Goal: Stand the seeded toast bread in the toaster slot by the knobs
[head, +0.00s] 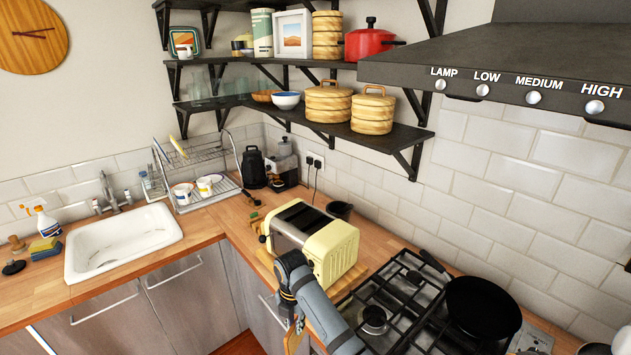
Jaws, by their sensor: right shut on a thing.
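The cream toaster (335,252) stands on the counter left of the hob, with a steel side and long dark slots in its top. I cannot make out the knobs clearly. My right gripper (297,322) hangs low in front of the counter edge, below and nearer than the toaster. It is shut on a tan, flat piece that looks like the seeded toast bread (292,342). The bread is small in view and partly hidden by the gripper and my forearm; its seeds cannot be made out. My left gripper is not in view.
The gas hob (398,298) with a black pan (482,306) lies right of the toaster. A dark cup (340,210) stands behind it. A sink (122,243) and dish rack (205,175) are to the left. Shelves (350,130) and a hood (500,60) overhang the back.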

